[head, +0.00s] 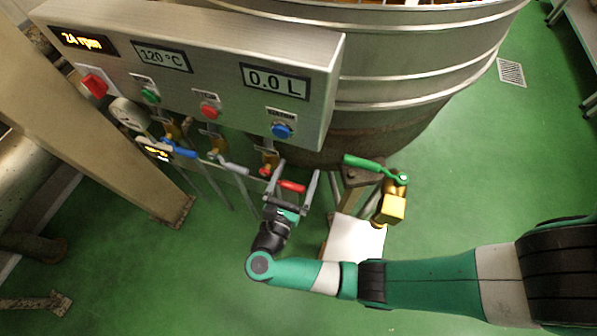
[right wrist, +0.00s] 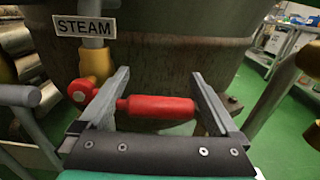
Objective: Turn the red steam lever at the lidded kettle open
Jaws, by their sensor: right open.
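The red steam lever (head: 292,186) sticks out to the right from its valve under the control box in the head view. In the right wrist view the lever's red grip (right wrist: 158,107) lies level across the gap between my fingers, below a STEAM label (right wrist: 84,27). My right gripper (head: 297,177) is open, with one finger on either side of the grip; I cannot tell whether they touch it. The kettle (head: 400,75) stands behind the control box; its lid is out of view. My left gripper is not in view.
A blue lever (head: 180,151) and a grey lever (head: 232,165) sit left of the steam lever. A green-handled brass valve (head: 392,205) is to the right, above a white surface (head: 354,240). The control box (head: 200,60) overhangs the levers.

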